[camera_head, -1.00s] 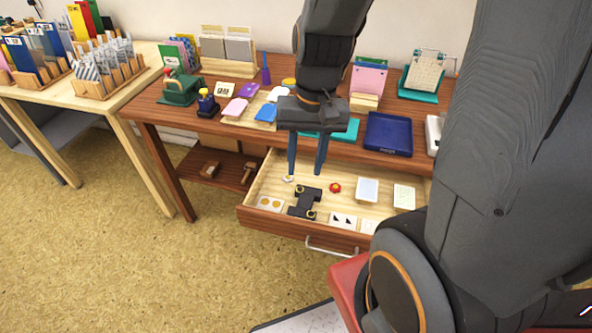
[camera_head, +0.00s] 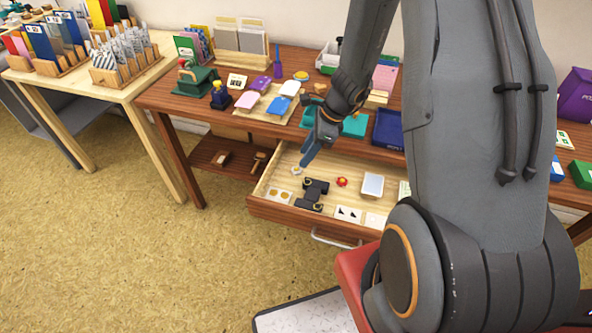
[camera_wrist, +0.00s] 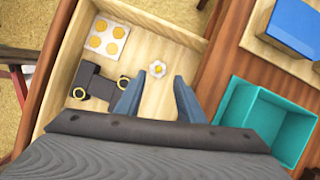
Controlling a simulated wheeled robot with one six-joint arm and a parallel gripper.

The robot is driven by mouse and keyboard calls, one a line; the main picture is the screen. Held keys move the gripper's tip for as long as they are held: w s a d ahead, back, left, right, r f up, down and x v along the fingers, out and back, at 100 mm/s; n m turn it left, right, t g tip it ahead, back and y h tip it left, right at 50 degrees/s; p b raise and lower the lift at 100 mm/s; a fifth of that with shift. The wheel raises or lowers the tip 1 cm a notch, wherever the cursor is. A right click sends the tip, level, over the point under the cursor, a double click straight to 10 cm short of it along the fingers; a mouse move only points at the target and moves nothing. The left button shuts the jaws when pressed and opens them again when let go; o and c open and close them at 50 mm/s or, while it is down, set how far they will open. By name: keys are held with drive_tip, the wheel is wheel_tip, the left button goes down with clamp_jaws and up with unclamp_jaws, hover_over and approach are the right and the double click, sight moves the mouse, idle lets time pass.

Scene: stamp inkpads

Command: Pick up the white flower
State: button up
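The white flower (camera_wrist: 158,69) is small, with a yellow centre, and lies on the floor of the open drawer (camera_wrist: 190,18). In the wrist view it sits just beyond and between my fingertips. In the head view the flower (camera_head: 297,169) shows as a small pale spot in the drawer's back left part. My gripper (camera_wrist: 156,84) is open, its two blue fingers apart with nothing between them. In the head view my gripper (camera_head: 304,163) points down into the drawer, close to the flower; I cannot tell whether it touches.
A black bracket-like piece (camera_wrist: 97,83) and a card with yellow discs (camera_wrist: 107,37) lie near the flower. A red flower (camera_head: 342,182) and pale cards share the drawer. A teal tray (camera_wrist: 261,112) and blue pad (camera_wrist: 297,27) are on the desk above.

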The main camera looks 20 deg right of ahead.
sight(297, 168)
drive_tip(key=x, duration=0.5)
drive_tip(key=shift+s, duration=0.2)
drive_tip(key=c, duration=0.8)
